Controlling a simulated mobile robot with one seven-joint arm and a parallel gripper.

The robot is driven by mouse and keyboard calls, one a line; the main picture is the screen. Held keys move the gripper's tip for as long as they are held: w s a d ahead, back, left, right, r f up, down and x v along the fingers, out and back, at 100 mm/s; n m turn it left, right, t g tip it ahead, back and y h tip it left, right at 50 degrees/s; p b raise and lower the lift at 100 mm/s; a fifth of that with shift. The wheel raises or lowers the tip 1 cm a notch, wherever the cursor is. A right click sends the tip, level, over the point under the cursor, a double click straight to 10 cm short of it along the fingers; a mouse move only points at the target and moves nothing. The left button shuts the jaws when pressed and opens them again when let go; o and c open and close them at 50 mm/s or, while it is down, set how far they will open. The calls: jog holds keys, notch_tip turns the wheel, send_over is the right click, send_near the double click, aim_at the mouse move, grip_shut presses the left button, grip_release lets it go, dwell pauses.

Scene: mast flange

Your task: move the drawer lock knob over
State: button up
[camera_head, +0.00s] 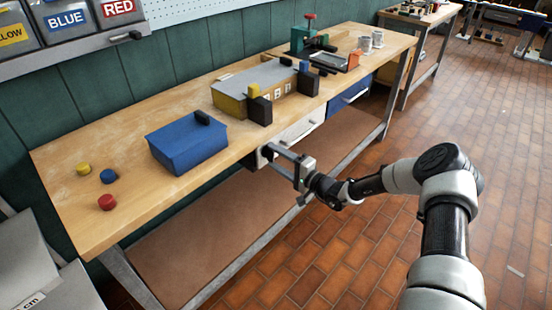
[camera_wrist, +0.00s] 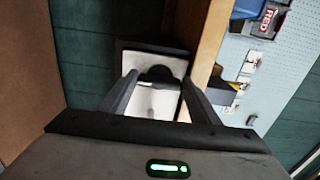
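The drawer lock knob is a dark rounded piece (camera_wrist: 158,73) on a white plate (camera_wrist: 150,103) with a dark frame, under the bench edge in the wrist view. My gripper (camera_wrist: 160,80) is open, with one finger on each side of the knob. Its fingertips are close to the plate; I cannot tell whether they touch the knob. The knob is largely hidden there by the fingers.
The wooden bench (camera_head: 90,219) overhangs the gripper. A white drawer (camera_head: 297,132) and a blue drawer (camera_head: 350,95) lie to the right. The tiled floor in front is clear.

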jog(key=o, duration=0.4)
jog(key=shift+o, duration=0.2)
jog(key=p+v, duration=0.2)
jog(key=v, duration=1.5)
jog(key=shift+d, duration=0.2)
jog(key=shift+s, duration=0.1)
